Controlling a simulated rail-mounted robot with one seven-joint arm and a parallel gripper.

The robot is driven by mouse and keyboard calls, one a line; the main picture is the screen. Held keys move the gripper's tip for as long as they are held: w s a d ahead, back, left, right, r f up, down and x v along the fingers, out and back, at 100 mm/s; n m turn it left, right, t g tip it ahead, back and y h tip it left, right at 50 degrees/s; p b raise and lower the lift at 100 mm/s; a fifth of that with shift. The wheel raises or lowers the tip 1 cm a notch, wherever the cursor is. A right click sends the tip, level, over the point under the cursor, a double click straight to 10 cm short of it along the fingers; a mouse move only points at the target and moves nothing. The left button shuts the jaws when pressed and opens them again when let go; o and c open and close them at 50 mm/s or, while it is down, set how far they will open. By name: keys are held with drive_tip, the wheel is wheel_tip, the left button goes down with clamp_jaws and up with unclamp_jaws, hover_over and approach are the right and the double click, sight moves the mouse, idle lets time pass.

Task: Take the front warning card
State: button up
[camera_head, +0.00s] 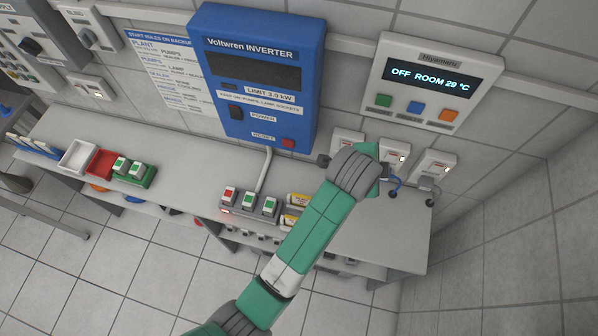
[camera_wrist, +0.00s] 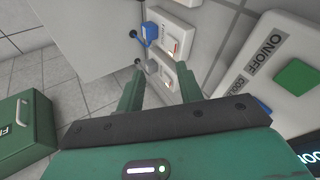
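My gripper (camera_wrist: 160,74) is open in the wrist view, its two green fingers apart with nothing held between them. It points toward wall sockets with plugs. In the head view my gripper is mostly hidden behind my arm's end, near the wall sockets at the right of the bench. I cannot make out a warning card for sure. Several thin blue-and-white upright pieces (camera_head: 36,147) stand at the bench's far left end; they may be cards, but they are too small to read. They are far from my gripper.
White sockets (camera_head: 432,167) sit below the panel. The bench (camera_head: 185,165) bears a white tray (camera_head: 77,155), a red tray (camera_head: 100,163) and a switch block (camera_head: 249,209). A green box (camera_wrist: 25,125) is at the wrist view's left.

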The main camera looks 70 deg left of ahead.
drive_tip(key=shift+s+a+f+m+g+h+b, duration=0.2)
drive_tip(key=shift+s+f+g+h, duration=0.7)
drive_tip(key=shift+s+f, duration=2.55)
drive_tip(key=shift+s+f+m+g+h+b, duration=0.2)
drive_tip(key=shift+s+f+m+g+h, duration=0.65)
drive_tip(key=shift+s+f, duration=2.6)
drive_tip(key=shift+s+a+f+n+g+h+b, duration=0.1)
drive_tip(key=shift+s+f+g+h+b, duration=0.2)
drive_tip(key=shift+s+f+g, duration=2.95)
drive_tip(key=f+t, duration=0.1)
drive_tip(key=f, duration=0.1)
drive_tip(key=w+f+t, duration=0.1)
drive_tip(key=f, duration=0.2)
drive_tip(key=w+f+t, duration=0.1)
drive_tip(key=f, duration=0.2)
drive_tip(key=shift+a+t, duration=0.3)
drive_tip(key=shift+t, duration=0.1)
clamp_jaws()
